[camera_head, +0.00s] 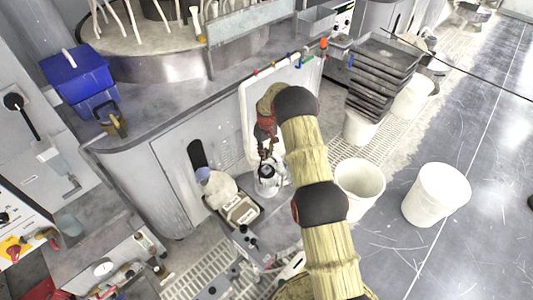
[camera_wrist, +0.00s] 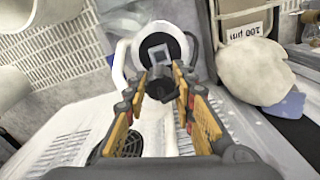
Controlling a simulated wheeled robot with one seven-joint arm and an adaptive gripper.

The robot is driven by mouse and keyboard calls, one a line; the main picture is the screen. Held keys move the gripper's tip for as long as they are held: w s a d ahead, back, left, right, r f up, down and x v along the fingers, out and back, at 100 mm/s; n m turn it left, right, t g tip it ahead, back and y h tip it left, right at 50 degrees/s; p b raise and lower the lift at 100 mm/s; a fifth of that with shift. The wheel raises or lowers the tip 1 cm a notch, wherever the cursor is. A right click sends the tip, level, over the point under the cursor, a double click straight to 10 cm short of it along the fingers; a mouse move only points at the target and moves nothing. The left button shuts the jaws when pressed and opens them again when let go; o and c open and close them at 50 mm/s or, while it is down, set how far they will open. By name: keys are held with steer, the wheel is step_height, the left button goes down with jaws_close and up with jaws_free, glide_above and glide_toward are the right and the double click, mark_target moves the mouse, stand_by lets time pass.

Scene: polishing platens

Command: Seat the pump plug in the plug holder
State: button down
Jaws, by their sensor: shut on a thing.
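My gripper (camera_wrist: 160,92) is shut on a small dark piece, the pump plug (camera_wrist: 161,84), held between the yellow finger pads. Just beyond it in the wrist view is a round white part with a black face and a pale square outline (camera_wrist: 158,48), which looks like the plug holder. The plug overlaps its lower edge in this view; I cannot tell whether they touch. In the head view my gripper (camera_head: 266,148) points down just above the white and black round part (camera_head: 267,172), beside the cabinet. The plug is too small to make out there.
A tray with a white bag (camera_head: 222,188) and a labelled box (camera_head: 240,209) lies left of the holder; the bag (camera_wrist: 250,68) also shows in the wrist view. White buckets (camera_head: 360,184) stand on the right. A grey cabinet (camera_head: 190,170) is close behind. Open floor lies far right.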

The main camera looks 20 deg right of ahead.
steer(key=shift+f, duration=0.1)
steer(key=shift+f+b, duration=1.45)
steer(key=shift+f, duration=1.35)
steer(key=shift+f+b, duration=1.05)
steer(key=shift+f, duration=0.65)
steer(key=c, duration=1.4)
jaws_free()
step_height(320, 180, up, 12)
steer(key=shift+r, duration=0.1)
